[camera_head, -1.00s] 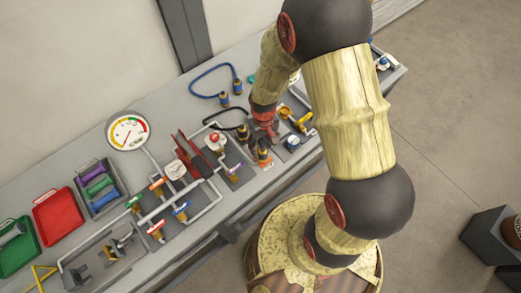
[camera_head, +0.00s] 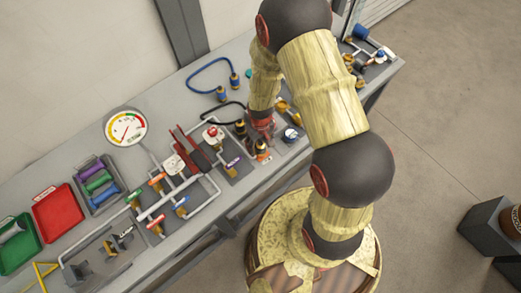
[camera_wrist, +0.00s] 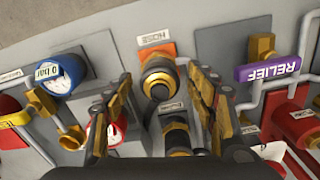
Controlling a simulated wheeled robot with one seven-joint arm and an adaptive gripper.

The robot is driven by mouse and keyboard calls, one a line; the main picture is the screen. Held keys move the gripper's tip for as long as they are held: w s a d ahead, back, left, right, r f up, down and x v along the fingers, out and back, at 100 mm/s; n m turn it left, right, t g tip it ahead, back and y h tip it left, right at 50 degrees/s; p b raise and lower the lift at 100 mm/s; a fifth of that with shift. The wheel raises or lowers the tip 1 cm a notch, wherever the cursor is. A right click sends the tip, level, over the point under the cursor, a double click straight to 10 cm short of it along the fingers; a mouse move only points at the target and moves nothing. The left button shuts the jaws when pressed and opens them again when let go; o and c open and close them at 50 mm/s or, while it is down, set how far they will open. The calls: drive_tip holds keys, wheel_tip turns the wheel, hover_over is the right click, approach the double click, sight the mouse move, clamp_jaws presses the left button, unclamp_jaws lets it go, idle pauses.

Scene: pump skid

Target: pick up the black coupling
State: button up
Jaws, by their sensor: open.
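Two black parts with brass bands stand close together, and I cannot tell for certain which is the black coupling. One (camera_head: 240,127) is beside the end of a black hose; a black part with brass bands (camera_wrist: 177,137) also shows low between the fingers in the wrist view. The other (camera_head: 262,147) stands at an orange base; in the wrist view a round black top with a brass ring (camera_wrist: 157,77) shows by an orange HOSE label. My gripper (camera_wrist: 160,90) is open, its fingers on either side of these parts, holding nothing. In the head view my gripper (camera_head: 262,125) is partly hidden by my arm.
A purple RELIEF handle (camera_wrist: 268,70) and pipes are close to the right finger. A blue gauge (camera_wrist: 62,72) and yellow valve lie left.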

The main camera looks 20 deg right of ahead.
drive_tip(key=shift+c, duration=0.6)
drive_tip(key=c, duration=1.3)
